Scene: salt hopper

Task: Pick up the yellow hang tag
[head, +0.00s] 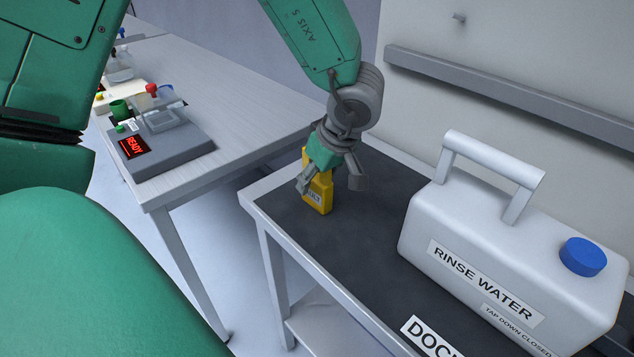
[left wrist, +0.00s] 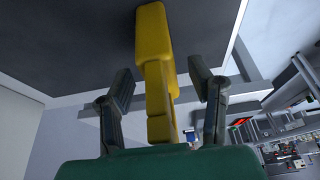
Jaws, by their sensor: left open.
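The yellow hang tag (head: 318,193) stands on the dark top of the side table, near its far left corner. In the left wrist view the tag (left wrist: 155,75) runs between the two open fingers (left wrist: 162,90), with a gap on each side. Its upper part is hidden behind the gripper in the head view. My right gripper is not in view.
A white jug (head: 510,250) labelled RINSE WATER, with a blue cap, stands on the side table (head: 345,262) at right. A wall rail (head: 510,92) runs behind. A pale bench (head: 215,100) at left holds a grey device (head: 160,150) reading READY.

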